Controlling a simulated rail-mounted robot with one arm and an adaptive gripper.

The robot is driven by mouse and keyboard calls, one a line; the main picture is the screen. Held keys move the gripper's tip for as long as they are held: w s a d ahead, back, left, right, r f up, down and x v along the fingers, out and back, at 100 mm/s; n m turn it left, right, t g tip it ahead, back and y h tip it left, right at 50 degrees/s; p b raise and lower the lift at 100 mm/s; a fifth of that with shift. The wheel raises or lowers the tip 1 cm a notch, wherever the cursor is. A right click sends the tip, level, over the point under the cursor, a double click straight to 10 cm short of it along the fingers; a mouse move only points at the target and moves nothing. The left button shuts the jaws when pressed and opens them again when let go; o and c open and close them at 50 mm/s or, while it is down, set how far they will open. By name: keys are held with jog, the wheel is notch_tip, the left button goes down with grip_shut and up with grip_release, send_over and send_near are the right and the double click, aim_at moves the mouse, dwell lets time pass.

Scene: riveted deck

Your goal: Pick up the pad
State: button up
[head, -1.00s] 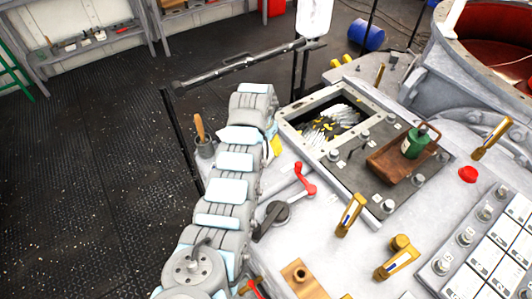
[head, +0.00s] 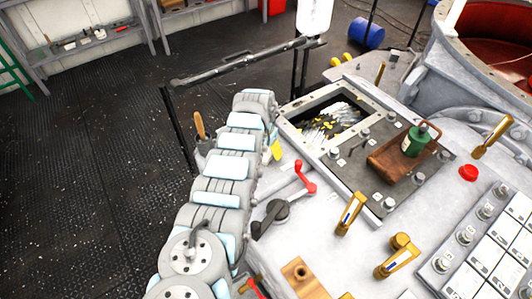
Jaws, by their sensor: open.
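A small yellow piece (head: 277,151) shows just right of my arm, near the left edge of the pale deck. It may be the pad, but I cannot tell for sure. My arm rises from the bottom of the head view, bends at its top, and covers part of that area. My gripper is hidden behind the arm links, so its fingers and their distance from the yellow piece do not show.
An open recess (head: 330,122) holds black, white and yellow pieces. A wooden tray (head: 387,166) carries a green bottle (head: 415,140). A red-handled crank (head: 305,178), brass levers (head: 350,213) and a red button (head: 468,173) stand up from the deck. A black rail (head: 235,68) runs behind my arm.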

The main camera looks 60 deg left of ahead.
jog(key=shift+f, duration=0.15)
jog(key=c, duration=1)
jog(key=shift+o, duration=0.2)
